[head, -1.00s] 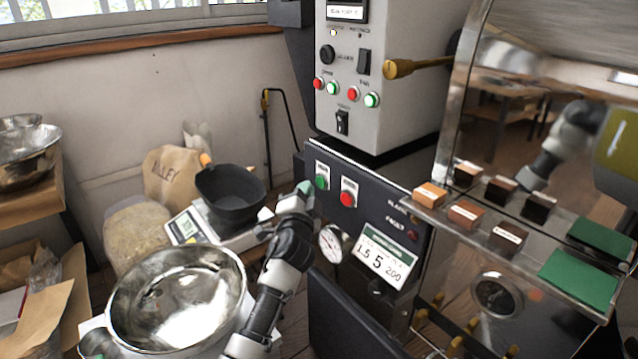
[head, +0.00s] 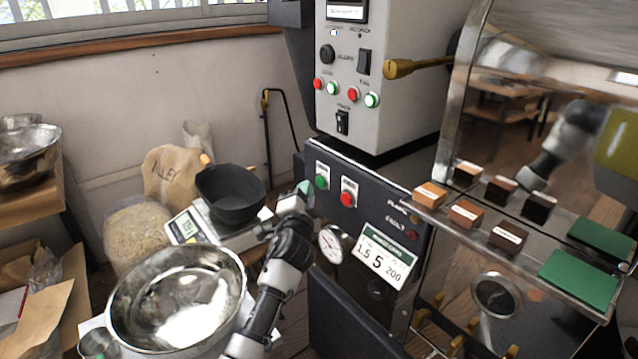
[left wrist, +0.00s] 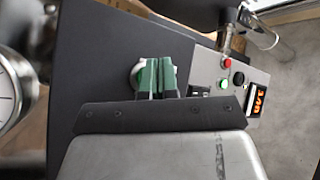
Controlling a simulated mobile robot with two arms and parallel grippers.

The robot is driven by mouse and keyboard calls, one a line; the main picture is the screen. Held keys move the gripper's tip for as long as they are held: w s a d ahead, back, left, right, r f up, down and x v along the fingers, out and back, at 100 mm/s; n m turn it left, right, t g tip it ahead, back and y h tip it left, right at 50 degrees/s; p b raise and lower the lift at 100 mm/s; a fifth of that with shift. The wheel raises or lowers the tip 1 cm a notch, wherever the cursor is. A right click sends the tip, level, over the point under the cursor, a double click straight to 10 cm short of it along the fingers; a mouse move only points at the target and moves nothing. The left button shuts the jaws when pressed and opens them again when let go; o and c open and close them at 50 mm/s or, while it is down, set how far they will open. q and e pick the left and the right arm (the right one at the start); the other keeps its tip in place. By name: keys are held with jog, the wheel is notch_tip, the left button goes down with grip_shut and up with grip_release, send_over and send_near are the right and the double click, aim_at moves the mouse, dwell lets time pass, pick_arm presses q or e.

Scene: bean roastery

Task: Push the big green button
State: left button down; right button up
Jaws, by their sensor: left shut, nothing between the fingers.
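The big green button (head: 321,182) sits on the dark front panel (head: 372,200), left of a red button (head: 348,194). My left gripper (head: 304,188) is shut and empty, its green-padded fingertips just left of and close to the green button. In the left wrist view the fingers (left wrist: 157,66) are together, pointing at the dark panel. A round, pale-rimmed part, likely a button, shows behind them, mostly hidden. I cannot tell whether the fingertips touch the button. My right gripper is not in view.
A white control box (head: 385,85) with small red and green buttons stands above the panel. A dial gauge (head: 334,243) and a number card (head: 380,258) are below right of my gripper. A steel bowl (head: 178,300) and a black pan (head: 230,195) stand to the left.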

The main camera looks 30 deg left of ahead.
pick_arm(q)
jog(key=shift+w, duration=0.1)
jog(key=shift+w+d, duration=0.2)
jog(key=shift+w, duration=0.1)
jog(key=shift+w+d+b, duration=0.15)
jog(key=shift+w+b, duration=0.2)
jog(key=shift+b, duration=0.1)
dwell(0.5)
dwell(0.3)
jog(key=shift+s+a+p, duration=0.35)
jog(key=shift+s+p, duration=0.1)
jog(key=shift+s, duration=0.35)
